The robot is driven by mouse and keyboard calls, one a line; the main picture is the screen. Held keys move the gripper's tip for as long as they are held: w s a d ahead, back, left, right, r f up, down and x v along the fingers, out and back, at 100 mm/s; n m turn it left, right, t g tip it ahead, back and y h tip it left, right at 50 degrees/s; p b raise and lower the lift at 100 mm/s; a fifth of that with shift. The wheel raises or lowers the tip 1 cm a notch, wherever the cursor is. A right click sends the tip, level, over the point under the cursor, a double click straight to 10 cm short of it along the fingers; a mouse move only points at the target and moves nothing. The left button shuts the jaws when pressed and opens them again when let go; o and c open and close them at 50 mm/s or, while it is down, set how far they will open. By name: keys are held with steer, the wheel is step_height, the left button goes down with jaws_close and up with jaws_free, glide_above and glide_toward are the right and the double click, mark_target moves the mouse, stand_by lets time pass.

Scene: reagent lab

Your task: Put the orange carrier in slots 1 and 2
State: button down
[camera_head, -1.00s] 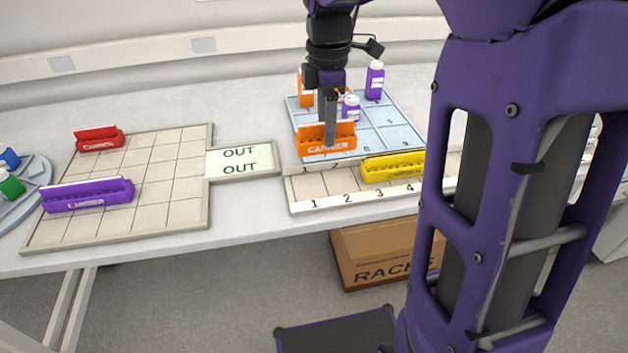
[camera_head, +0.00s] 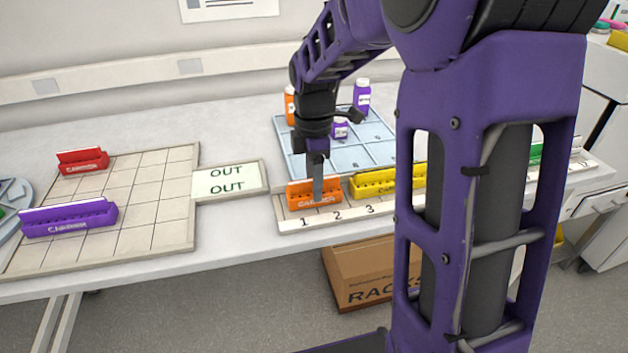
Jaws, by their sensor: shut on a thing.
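The orange carrier (camera_head: 300,198) is at the left end of the numbered slot strip (camera_head: 290,222), behind the printed numbers 1 and 2. My gripper (camera_head: 318,190) points down from above and is shut on the orange carrier. The carrier looks level; I cannot tell whether it rests on the strip or hangs just above it. The yellow carrier (camera_head: 375,185) stands to its right on the same strip, behind number 3 and on to the right, with a small gap between them. My arm hides part of the strip farther right.
A blue gridded mat (camera_head: 290,140) with orange (camera_head: 290,107) and purple bottles (camera_head: 362,97) lies behind the strip. A beige grid board (camera_head: 150,215) with red (camera_head: 82,162) and purple carriers (camera_head: 68,218) and an OUT panel (camera_head: 228,180) is at left. A green carrier (camera_head: 537,153) is far right.

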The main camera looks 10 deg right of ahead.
steer(key=shift+f, duration=0.2)
steer(key=shift+c, duration=1.4)
jaws_free()
step_height(320, 180, up, 12)
steer(key=p, duration=0.2)
steer(key=shift+r, duration=0.25)
